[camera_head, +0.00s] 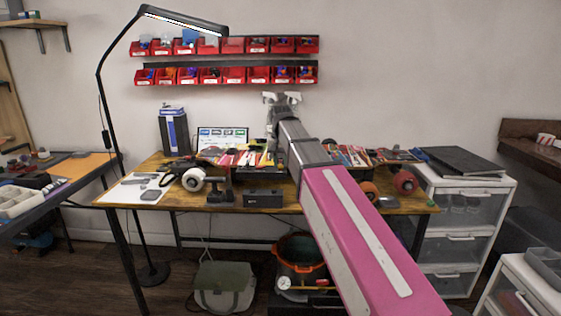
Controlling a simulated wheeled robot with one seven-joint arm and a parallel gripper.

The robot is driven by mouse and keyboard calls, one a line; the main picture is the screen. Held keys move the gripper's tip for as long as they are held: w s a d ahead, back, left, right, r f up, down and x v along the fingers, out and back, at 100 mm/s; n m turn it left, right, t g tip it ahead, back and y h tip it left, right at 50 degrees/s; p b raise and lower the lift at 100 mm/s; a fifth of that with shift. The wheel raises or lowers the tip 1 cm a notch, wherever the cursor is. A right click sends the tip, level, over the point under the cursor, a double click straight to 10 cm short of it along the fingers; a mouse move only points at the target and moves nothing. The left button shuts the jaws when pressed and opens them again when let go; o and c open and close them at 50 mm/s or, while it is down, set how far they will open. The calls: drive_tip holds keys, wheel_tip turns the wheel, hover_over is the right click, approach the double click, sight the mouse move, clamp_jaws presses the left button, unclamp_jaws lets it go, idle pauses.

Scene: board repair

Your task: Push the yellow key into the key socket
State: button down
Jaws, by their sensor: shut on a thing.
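My gripper (272,127) is at the far end of my pink and grey arm, above the middle of the wooden workbench (225,190). It is small in this view and partly hidden by my wrist. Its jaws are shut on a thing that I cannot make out. I cannot pick out the yellow key. I cannot identify the key socket for sure. A small black box (263,199) stands at the bench's front edge, below and left of my gripper in the picture. My arm hides part of the bench's middle and right.
Skateboards with colourful decks and wheels (193,180) lie along the bench. A black lamp (108,110) rises at the left. Red bins (232,75) hang on the wall. White drawers (462,217) stand right.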

sight(280, 158)
drive_tip(key=shift+f, duration=0.2)
drive_tip(key=c, duration=0.6)
unclamp_jaws()
drive_tip(key=shift+o, duration=0.2)
drive_tip(key=shift+r, duration=1.65)
drive_tip(key=shift+r, duration=2.9)
drive_tip(key=shift+s, duration=0.1)
